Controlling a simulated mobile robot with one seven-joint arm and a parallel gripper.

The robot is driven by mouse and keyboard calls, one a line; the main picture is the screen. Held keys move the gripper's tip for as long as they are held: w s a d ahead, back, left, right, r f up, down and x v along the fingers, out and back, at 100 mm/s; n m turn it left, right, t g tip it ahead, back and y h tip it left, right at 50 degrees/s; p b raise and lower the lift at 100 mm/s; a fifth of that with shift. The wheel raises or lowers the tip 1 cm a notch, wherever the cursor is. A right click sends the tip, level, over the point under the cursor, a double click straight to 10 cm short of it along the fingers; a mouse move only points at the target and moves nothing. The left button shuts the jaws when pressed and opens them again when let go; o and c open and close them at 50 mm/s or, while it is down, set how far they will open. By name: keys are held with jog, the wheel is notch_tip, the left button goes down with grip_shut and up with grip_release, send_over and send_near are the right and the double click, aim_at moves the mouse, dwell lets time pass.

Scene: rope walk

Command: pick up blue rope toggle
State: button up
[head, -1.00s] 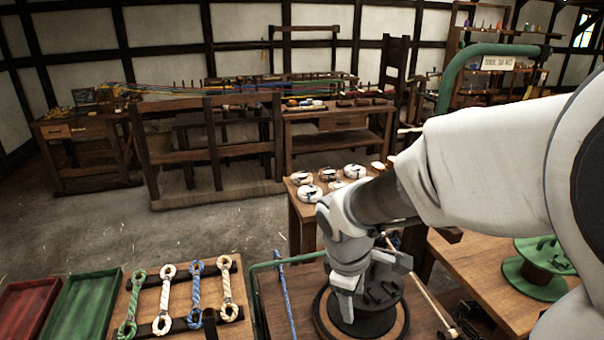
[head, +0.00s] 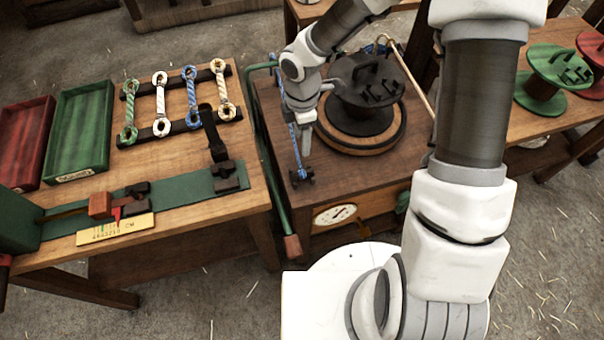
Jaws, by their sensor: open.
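The blue rope toggle (head: 191,96) is a short blue and white twisted rope with a loop at each end. It lies across two dark bars on the left wooden table, between a white rope piece (head: 161,103) and a cream one (head: 223,90). A green rope piece (head: 129,111) lies at the left end of the row. My gripper (head: 306,148) points down over the middle table, to the right of the toggle and apart from it. It is open and I see nothing held in it.
A green tray (head: 58,170) and a red tray (head: 15,178) lie left of the ropes. A dark lever (head: 213,135) stands just in front of them. A green rail (head: 268,150) and a long blue rope (head: 294,147) run between the toggle and my gripper. A dark round block (head: 365,100) stands at right.

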jog(key=b, duration=0.2)
send_over(302, 172)
jog(key=f, duration=0.9)
jog(key=shift+w+f, duration=0.15)
jog(key=shift+w, duration=0.1)
jog(key=f, duration=0.5)
jog(key=shift+s+b, duration=0.3)
jog(key=shift+b, duration=0.1)
jog(key=shift+c, duration=0.3)
grip_shut()
